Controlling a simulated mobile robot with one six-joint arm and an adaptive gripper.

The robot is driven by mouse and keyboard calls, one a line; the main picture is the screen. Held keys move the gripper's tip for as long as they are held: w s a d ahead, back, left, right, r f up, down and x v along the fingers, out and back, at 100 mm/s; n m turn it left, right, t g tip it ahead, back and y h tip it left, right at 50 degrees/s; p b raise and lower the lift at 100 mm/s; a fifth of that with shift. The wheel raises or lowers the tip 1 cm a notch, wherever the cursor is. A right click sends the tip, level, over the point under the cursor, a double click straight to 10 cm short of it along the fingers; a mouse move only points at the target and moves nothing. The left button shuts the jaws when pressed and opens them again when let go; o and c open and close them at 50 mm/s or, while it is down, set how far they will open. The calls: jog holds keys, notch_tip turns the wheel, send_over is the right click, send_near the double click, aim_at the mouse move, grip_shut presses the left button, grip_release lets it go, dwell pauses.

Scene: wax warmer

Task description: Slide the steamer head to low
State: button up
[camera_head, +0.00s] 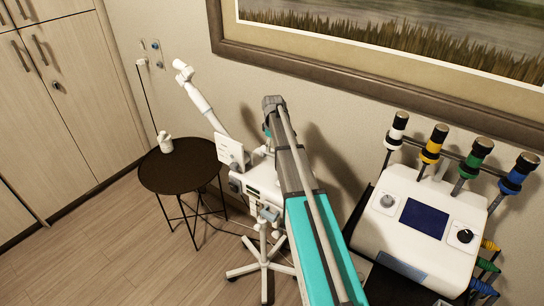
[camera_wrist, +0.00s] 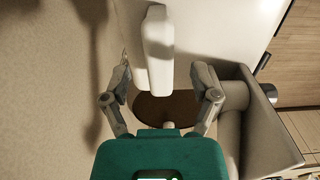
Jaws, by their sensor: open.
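The white steamer stands on a wheeled base in the middle of the head view, and its long white arm (camera_head: 205,102) rises up and to the left. The steamer head (camera_head: 183,70) is at the upper end of that arm. In the wrist view my gripper (camera_wrist: 161,75) is open, with its fingers spread and nothing held. A white elongated part (camera_wrist: 157,45), seemingly of the steamer arm or head, lies ahead between the two fingers. It appears apart from both. In the head view my own arm hides my fingers and part of the steamer body.
A round dark side table (camera_head: 182,167) with a small white object (camera_head: 165,142) stands left of the steamer. A white console (camera_head: 415,225) with coloured handles is at the right. A framed picture (camera_head: 400,55) hangs behind. The floor (camera_head: 110,250) at lower left is clear.

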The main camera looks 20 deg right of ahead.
aim_at(273, 151)
jog(key=shift+f+b, duration=1.25)
jog(key=shift+f, duration=0.25)
jog(key=shift+c, duration=0.3)
grip_shut()
